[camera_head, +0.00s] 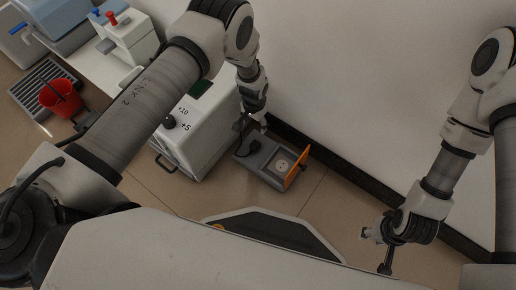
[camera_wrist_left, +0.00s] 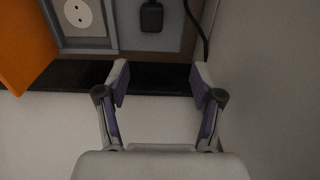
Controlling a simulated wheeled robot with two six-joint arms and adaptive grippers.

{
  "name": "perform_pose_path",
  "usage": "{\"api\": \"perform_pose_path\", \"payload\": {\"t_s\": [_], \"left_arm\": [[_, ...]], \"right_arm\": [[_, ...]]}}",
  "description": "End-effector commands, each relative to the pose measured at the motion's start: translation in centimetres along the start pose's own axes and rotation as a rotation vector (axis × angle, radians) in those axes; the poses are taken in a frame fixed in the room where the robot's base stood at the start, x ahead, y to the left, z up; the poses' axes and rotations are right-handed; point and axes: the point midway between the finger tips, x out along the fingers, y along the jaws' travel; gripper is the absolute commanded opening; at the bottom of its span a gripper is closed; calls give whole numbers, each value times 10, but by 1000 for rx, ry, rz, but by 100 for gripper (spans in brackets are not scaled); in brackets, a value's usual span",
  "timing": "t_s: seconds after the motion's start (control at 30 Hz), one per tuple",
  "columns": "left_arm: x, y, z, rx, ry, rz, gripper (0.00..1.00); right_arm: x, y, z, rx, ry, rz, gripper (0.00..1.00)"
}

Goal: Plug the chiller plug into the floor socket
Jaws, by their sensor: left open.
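The floor socket (camera_head: 282,165) is a round pale outlet in a grey floor box with an orange lid (camera_head: 297,170) standing open. It also shows at the top left of the left wrist view (camera_wrist_left: 77,14). The black chiller plug (camera_wrist_left: 151,17) rests in the grey box beside the socket, with a dark cable (camera_wrist_left: 196,28) to its right. My left gripper (camera_head: 246,122) is above the plug side of the box; its fingers are open and empty in the left wrist view (camera_wrist_left: 162,80), apart from the plug. My right gripper (camera_head: 377,247) is far to the right, its finger opening unclear.
The white chiller (camera_head: 190,135), marked +10 and +5, stands left of the floor box. A wall with a dark skirting (camera_head: 345,172) runs close behind the box. A red bucket (camera_head: 62,98) stands at the far left. The tiled floor right of the box is clear.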

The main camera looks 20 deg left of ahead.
Motion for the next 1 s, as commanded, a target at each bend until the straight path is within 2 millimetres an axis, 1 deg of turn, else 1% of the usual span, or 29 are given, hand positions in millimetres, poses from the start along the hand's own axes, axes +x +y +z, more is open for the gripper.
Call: {"api": "perform_pose_path", "payload": {"t_s": [0.03,0.1,0.17,0.23,0.57,0.8,1.0], "left_arm": [[34,4,3,7,-5,2,67],[49,8,5,13,-10,3,67],[56,10,7,15,-13,4,67],[59,10,8,15,-15,5,67],[58,10,9,14,-17,5,67],[84,10,10,14,-17,5,67],[83,10,10,14,-17,5,67]], "right_arm": [[31,0,0,0,-1,0,40],[44,0,1,0,-1,0,40],[49,0,1,0,-1,0,40],[51,0,0,0,-1,0,40],[49,0,0,0,0,0,40],[65,0,0,0,0,0,40],[63,0,0,0,0,0,40]]}}
